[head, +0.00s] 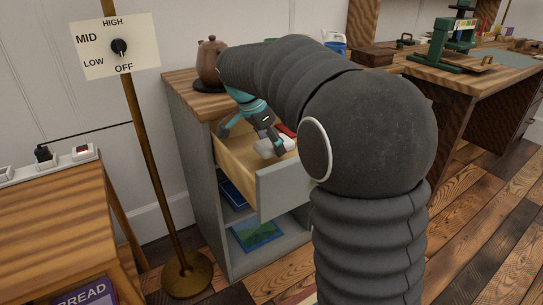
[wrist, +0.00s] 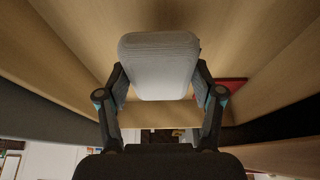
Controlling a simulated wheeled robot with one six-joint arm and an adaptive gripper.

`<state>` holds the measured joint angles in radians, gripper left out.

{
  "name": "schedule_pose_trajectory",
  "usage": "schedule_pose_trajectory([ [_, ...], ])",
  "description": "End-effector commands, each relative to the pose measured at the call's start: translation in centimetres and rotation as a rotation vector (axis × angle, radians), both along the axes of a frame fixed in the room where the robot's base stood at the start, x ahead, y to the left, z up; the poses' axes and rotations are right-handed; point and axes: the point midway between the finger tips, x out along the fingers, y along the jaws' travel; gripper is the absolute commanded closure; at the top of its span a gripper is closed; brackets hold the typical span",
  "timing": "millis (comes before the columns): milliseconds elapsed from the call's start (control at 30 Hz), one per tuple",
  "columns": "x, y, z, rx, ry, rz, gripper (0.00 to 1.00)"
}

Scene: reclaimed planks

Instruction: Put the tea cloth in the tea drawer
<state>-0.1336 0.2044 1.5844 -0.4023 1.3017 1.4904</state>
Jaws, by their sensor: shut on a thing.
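The tea cloth, a pale grey-white folded bundle (head: 272,148), is in my gripper, inside the open drawer. In the wrist view the cloth (wrist: 158,62) sits between the two fingers of my gripper (wrist: 159,80), which press on its sides. In the head view my gripper (head: 257,135) reaches down into the drawer from above. The tea drawer (head: 234,164) is pulled out of a grey cabinet, with a pale wood inside and a grey front. I cannot tell whether the cloth touches the drawer floor. My arm hides the drawer's right side.
A red item (wrist: 234,84) lies in the drawer beside the gripper. A brown teapot (head: 211,62) stands on the cabinet top. Below the drawer, an open shelf holds a blue-green item (head: 257,234). A lamp pole (head: 147,143) stands left of the cabinet.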

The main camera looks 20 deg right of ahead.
Motion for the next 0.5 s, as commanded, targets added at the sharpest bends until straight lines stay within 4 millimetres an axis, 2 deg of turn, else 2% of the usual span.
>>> schedule_pose_trajectory([
  [167,0.0,0.1,-1.3,0.0,0.001,0.002,0.66],
  [333,0.0,0.1,-3.6,0.0,0.002,0.002,0.66],
  [500,0.0,0.1,-4.0,0.0,-0.001,0.003,0.66],
])
